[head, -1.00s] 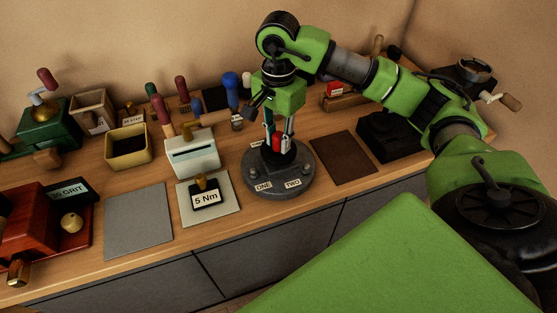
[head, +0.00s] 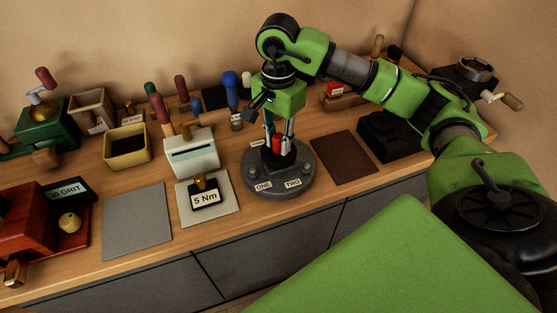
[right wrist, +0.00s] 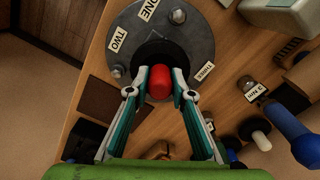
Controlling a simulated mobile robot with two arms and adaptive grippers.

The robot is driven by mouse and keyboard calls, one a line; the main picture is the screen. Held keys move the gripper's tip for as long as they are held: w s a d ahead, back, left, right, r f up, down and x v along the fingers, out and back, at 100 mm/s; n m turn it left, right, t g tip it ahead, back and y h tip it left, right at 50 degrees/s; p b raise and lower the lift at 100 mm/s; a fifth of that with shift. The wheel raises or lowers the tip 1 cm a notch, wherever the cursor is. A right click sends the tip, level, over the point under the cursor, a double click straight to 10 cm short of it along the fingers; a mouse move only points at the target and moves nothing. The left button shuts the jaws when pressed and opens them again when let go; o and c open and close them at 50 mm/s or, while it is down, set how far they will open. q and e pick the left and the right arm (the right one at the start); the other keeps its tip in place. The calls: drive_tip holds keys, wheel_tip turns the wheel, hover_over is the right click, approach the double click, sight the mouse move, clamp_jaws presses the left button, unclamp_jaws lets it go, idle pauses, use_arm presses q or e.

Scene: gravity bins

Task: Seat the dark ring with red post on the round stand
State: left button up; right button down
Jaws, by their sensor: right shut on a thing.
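The round stand (head: 278,182) is a grey disc on the bench with "ONE" and "TWO" labels at its front; "THREE" also shows on the stand in the right wrist view (right wrist: 190,24). The dark ring (head: 280,158) is over the middle of the stand, with its red post (head: 277,143) upright. My right gripper (head: 279,140) points down from above and is shut on the red post, which shows between the fingers in the right wrist view (right wrist: 160,82). I cannot tell whether the ring rests fully on the stand. My left gripper is not in view.
A brown mat (head: 344,158) lies right of the stand, and a black block (head: 388,137) beyond it. A bare grey mat (head: 137,222) lies further left.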

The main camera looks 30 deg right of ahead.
drive_tip(key=shift+f+b, duration=0.5)
idle(0.4)
drive_tip(key=c, duration=1.7)
unclamp_jaws()
wheel_tip(320, 180, up, 12)
drive_tip(key=shift+f, duration=0.1)
drive_tip(key=shift+s, duration=0.1)
